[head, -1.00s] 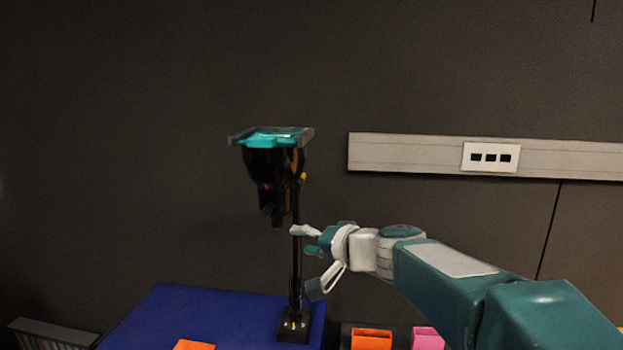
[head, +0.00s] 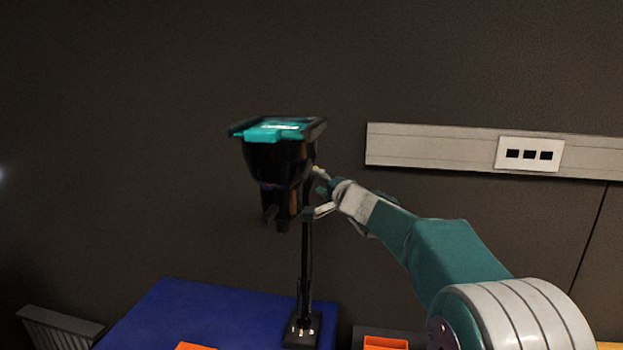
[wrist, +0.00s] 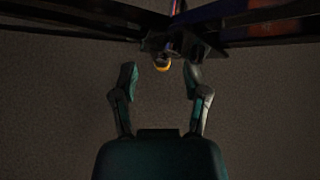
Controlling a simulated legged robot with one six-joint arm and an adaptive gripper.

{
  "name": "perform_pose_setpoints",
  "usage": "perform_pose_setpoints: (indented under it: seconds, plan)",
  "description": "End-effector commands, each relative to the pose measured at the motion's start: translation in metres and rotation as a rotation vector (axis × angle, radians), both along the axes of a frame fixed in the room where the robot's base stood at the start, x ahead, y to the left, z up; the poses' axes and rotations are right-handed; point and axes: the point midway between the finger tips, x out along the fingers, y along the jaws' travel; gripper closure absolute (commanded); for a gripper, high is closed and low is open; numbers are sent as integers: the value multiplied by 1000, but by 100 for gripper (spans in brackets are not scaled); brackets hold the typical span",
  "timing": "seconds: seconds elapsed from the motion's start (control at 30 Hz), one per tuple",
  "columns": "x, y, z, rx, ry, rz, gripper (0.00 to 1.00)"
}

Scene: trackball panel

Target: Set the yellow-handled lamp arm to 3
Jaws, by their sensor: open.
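The yellow handle (wrist: 162,66) shows in the wrist view as a small round yellow end below dark bars. It lies between the fingertips of my open gripper (wrist: 160,76), near their tip level, and I see no contact. In the head view a black device (head: 275,160) with a teal top stands on a thin black pole (head: 306,262). My gripper (head: 319,190) is at its right side, close to the upper pole. The handle is not clear there, being small and close to my fingers. I cannot read any setting marks.
The pole's base stands on a blue table (head: 220,308). An orange box (head: 386,343) is low at the right of the table. A grey wall rail (head: 430,146) with a white socket plate (head: 529,154) runs behind my arm. A grey slatted thing (head: 60,328) is at lower left.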

Motion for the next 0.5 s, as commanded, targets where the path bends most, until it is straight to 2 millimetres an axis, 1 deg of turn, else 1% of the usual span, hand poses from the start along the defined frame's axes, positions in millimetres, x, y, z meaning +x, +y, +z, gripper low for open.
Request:
perform_pose_setpoints:
  seconds: [0.03,0.1,0.2,0.33,0.5]
  plan:
    - [7,5,-1,0,0,2,41]
    - [15,10,-1,-1,0,2,41]
    - [23,15,-1,1,1,2,41]
    - [28,19,0,0,0,1,41]
    - [29,20,0,-1,0,1,41]
